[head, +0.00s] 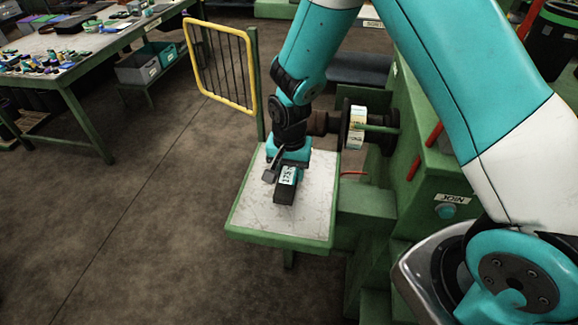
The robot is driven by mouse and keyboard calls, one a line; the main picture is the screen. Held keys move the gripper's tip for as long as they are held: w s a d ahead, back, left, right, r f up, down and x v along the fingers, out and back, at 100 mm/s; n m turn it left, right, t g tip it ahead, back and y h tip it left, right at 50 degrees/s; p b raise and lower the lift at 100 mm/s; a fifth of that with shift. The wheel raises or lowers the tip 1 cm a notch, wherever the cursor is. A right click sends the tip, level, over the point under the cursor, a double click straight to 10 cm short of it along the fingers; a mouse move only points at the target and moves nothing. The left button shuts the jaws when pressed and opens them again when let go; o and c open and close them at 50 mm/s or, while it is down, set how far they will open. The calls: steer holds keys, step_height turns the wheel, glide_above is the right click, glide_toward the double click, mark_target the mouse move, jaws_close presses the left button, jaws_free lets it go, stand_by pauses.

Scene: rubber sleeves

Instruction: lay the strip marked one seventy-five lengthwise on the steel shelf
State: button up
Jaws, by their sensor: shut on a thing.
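The strip (285,194) is dark and block-like, with a white label on its top that seems to read 175. My gripper (284,170) is shut on its far end, and its near end points toward the camera. The strip is over the middle of the steel shelf (258,216), a pale scuffed plate with a green rim. The strip runs roughly along the shelf's near-to-far direction. I cannot tell whether it touches the plate or hangs just above it. My gripper hides its far end.
A green machine (420,180) with a dark roller (357,129) and red levers stands right of the shelf. A yellow-framed guard (222,66) stands behind the shelf to the left. A cluttered workbench (72,63) is at upper left. The shelf around the strip is bare.

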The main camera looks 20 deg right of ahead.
steer(key=shift+f, duration=0.7)
steer(key=shift+f+b, duration=0.55)
steer(key=shift+b, duration=0.1)
steer(key=o, duration=1)
steer(key=shift+r, duration=0.1)
